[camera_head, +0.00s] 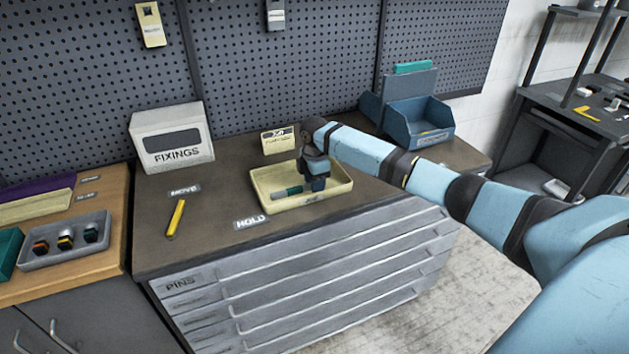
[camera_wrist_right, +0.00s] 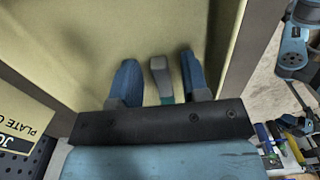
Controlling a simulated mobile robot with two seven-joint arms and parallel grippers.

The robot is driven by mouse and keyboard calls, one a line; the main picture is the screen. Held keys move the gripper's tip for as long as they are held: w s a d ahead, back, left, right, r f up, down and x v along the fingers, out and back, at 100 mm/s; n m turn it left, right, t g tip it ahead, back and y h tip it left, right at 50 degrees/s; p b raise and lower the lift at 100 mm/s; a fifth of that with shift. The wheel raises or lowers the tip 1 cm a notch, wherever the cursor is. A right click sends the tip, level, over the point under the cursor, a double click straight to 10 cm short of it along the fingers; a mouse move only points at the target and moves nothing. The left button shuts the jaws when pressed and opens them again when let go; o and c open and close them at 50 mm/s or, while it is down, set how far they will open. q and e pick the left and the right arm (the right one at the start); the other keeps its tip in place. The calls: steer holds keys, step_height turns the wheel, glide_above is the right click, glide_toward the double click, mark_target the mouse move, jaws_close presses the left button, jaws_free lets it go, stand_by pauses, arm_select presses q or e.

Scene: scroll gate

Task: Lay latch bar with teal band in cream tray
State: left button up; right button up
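The cream tray (camera_head: 336,192) sits on the dark bench top, and its floor also shows in the right wrist view (camera_wrist_right: 60,35). The latch bar with the teal band (camera_head: 287,191) appears to lie in the tray, partly hidden by my right gripper (camera_head: 316,184). In the right wrist view the bar's grey end (camera_wrist_right: 160,72) is between the two blue fingers, with a sliver of teal below it. The fingers stand apart with a gap on each side of the bar, so my right gripper is open around it. My left gripper is not in view.
A white FIXINGS box (camera_head: 172,138) and a yellow bar (camera_head: 176,218) are left of the tray. A small card (camera_head: 279,140) stands behind it. Blue bins (camera_head: 420,122) are at the back right. A grey tray with several parts (camera_head: 66,242) sits far left.

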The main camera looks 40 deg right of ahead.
step_height(320, 180, up, 12)
steer(key=shift+r, duration=0.2)
stand_by(0.4)
stand_by(0.9)
